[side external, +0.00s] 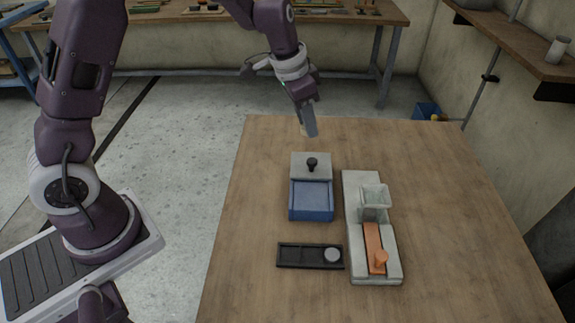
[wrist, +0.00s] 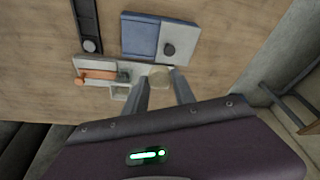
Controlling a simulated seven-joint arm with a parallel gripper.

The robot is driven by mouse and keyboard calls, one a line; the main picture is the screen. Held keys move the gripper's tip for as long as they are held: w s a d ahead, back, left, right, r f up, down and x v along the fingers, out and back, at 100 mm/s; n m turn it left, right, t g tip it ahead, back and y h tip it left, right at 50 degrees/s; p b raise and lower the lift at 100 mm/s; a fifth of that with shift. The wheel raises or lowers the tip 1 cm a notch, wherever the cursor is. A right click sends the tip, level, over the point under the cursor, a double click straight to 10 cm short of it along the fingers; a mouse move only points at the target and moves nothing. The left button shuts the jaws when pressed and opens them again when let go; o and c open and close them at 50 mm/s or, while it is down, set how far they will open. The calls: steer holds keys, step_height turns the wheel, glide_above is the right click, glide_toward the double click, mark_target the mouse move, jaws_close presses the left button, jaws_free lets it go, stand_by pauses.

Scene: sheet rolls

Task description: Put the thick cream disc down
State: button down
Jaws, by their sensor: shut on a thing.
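The thick cream disc (wrist: 159,76) is held between the two fingertips of my gripper (wrist: 160,82) in the wrist view. In the side view my gripper (side external: 309,128) is at the far edge of the wooden table, and only a sliver of the disc (side external: 302,130) shows beside the finger. The gripper appears raised above the tabletop; the exact height is hard to tell.
A blue box with a grey knobbed lid part (side external: 311,172) stands nearest the gripper. A pale fixture (side external: 357,195) with an open hopper (side external: 375,196) and orange slider (side external: 374,245) is at its right. A black tray (side external: 296,256) holds a grey disc (side external: 332,254). The table's right side is clear.

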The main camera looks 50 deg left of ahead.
steer(key=s+a+r+n+y, duration=0.1)
steer(key=s+a+r+n, duration=0.1)
steer(key=s+a+n, duration=0.3)
steer(key=m+g+h, duration=0.2)
steer(key=m, duration=1.1)
glide_above(312, 257)
steer(key=f, duration=2.1)
steer(key=shift+s+a+f, duration=0.1)
steer(key=shift+s+a, duration=0.15)
steer(key=shift+a, duration=0.15)
steer(key=shift+f+t+h, duration=0.3)
steer(key=shift+f, duration=0.05)
steer(key=shift+f, duration=0.15)
steer(key=shift+f, duration=0.45)
